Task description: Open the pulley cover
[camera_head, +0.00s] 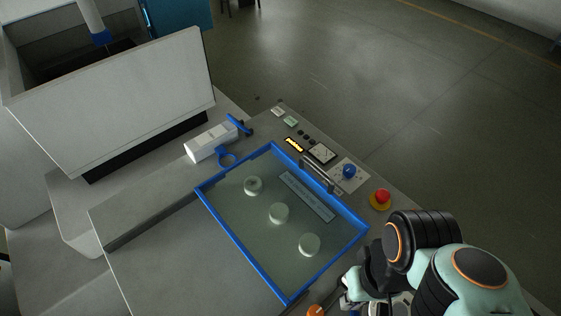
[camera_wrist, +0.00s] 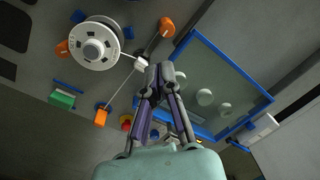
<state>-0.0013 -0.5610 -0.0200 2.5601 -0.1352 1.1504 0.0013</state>
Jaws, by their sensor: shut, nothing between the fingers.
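The pulley cover (camera_head: 236,247) is a clear panel in a blue frame, lying closed over several pale round pulleys in the head view. A metal handle (camera_head: 317,178) and a label are along its right side. In the wrist view the cover (camera_wrist: 240,72) is right of my fingers. My gripper (camera_wrist: 158,75) is shut and empty, its fingertips together near the cover's left edge in that view. In the head view my gripper is at the bottom, by the cover's lower right corner, and partly hidden by my arm.
A red stop button (camera_head: 382,196), a blue knob (camera_head: 349,171) and small panel switches are right of the cover. A white block with blue parts (camera_head: 211,143) stands above it. A white spool (camera_wrist: 95,45) and orange parts (camera_wrist: 167,27) are near my fingers in the wrist view.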

